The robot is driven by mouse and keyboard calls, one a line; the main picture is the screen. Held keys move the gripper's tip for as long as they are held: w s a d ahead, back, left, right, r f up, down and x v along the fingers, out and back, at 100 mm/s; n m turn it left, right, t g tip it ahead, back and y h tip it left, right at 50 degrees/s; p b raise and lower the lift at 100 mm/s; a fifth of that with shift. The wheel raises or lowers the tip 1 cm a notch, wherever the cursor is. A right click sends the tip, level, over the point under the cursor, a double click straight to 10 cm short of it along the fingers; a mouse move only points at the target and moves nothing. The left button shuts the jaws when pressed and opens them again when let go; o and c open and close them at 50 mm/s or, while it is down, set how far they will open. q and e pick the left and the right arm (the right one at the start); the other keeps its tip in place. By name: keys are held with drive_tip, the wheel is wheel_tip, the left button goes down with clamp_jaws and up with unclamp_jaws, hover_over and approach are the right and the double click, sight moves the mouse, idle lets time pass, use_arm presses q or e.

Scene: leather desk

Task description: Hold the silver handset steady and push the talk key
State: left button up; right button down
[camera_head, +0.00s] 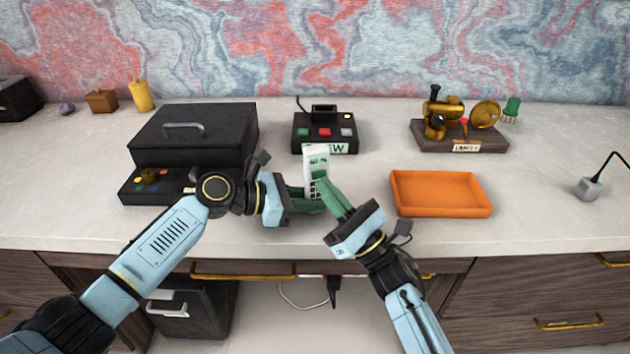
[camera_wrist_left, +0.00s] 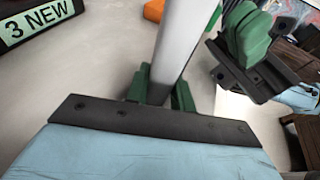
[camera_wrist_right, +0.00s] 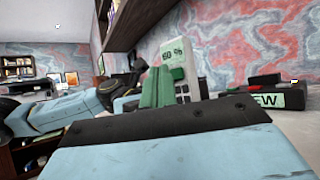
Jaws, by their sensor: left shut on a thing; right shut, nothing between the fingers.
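The silver handset (camera_head: 317,165) stands roughly upright above the desk's front middle, its face with a pale green screen and keys toward me. My left gripper (camera_head: 312,198) is shut on its lower part. In the left wrist view the handset (camera_wrist_left: 178,45) shows edge-on between the green fingers. My right gripper (camera_head: 322,187) is shut and empty, its fingertips at the handset's keypad. In the right wrist view the handset's screen (camera_wrist_right: 174,52) reads about "60 %", and my right fingers (camera_wrist_right: 162,85) cover part of the keys. I cannot tell whether they touch a key, and the talk key is not distinguishable.
A black base (camera_head: 324,133) with coloured buttons and a "NEW" label stands behind the handset. A black box with a handle (camera_head: 195,135) is at left. An orange tray (camera_head: 440,194) is at right, with a brass device (camera_head: 459,138) behind it. Bare desk lies between them.

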drive_tip(key=s, duration=0.2)
drive_tip(key=s+d, duration=0.1)
drive_tip(key=s, duration=0.2)
drive_tip(key=shift+s+d, duration=0.35)
use_arm(q)
drive_tip(key=o, duration=0.8)
drive_tip(key=shift+o, duration=0.2)
